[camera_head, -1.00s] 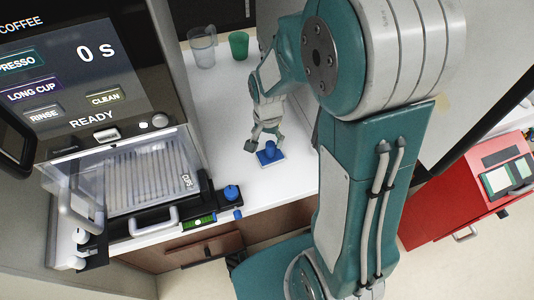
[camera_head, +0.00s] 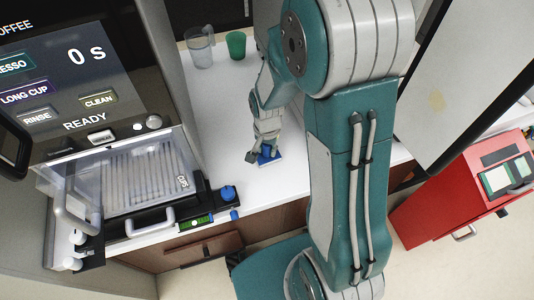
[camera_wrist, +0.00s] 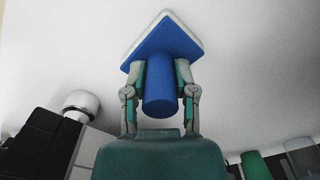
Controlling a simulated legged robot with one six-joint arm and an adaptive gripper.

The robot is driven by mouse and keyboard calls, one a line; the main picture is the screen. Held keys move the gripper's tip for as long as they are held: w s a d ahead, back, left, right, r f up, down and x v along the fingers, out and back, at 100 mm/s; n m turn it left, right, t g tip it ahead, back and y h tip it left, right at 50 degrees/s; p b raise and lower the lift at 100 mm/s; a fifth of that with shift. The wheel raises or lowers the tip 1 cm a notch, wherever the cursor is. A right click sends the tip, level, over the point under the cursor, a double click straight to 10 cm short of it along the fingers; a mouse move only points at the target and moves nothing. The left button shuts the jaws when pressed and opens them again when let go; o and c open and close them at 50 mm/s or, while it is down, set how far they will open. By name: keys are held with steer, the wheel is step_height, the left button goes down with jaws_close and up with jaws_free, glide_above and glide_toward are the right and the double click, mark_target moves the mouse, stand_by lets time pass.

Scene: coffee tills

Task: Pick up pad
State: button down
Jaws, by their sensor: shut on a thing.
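The pad is a blue square plate with a white layer under it and a round blue handle. In the head view the pad (camera_head: 269,161) is on the white counter (camera_head: 290,180), partly hidden by my gripper (camera_head: 262,153). In the wrist view the pad (camera_wrist: 163,38) is at the top centre, with its handle pointing towards the camera. My gripper (camera_wrist: 160,85) is shut on the handle, one finger on each side. Whether the pad touches the counter or is just above it, I cannot tell.
A coffee machine (camera_head: 75,75) stands on the left, with a blue-knobbed tool (camera_head: 228,193) at its front. A clear jug (camera_head: 199,47) and a green cup (camera_head: 236,45) stand at the back. A red till (camera_head: 440,205) is at the right. The counter around the pad is clear.

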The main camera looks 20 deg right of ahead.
steer(key=shift+r, duration=0.1)
steer(key=shift+r, duration=0.25)
step_height(320, 180, up, 2)
steer(key=shift+r, duration=0.25)
steer(key=s+a+r, duration=0.3)
steer(key=s+r, duration=0.6)
steer(key=s, duration=0.4)
steer(key=shift+s+a+r, duration=0.3)
steer(key=shift+a+r, duration=0.1)
steer(key=c, duration=1.3)
jaws_free()
jaws_close()
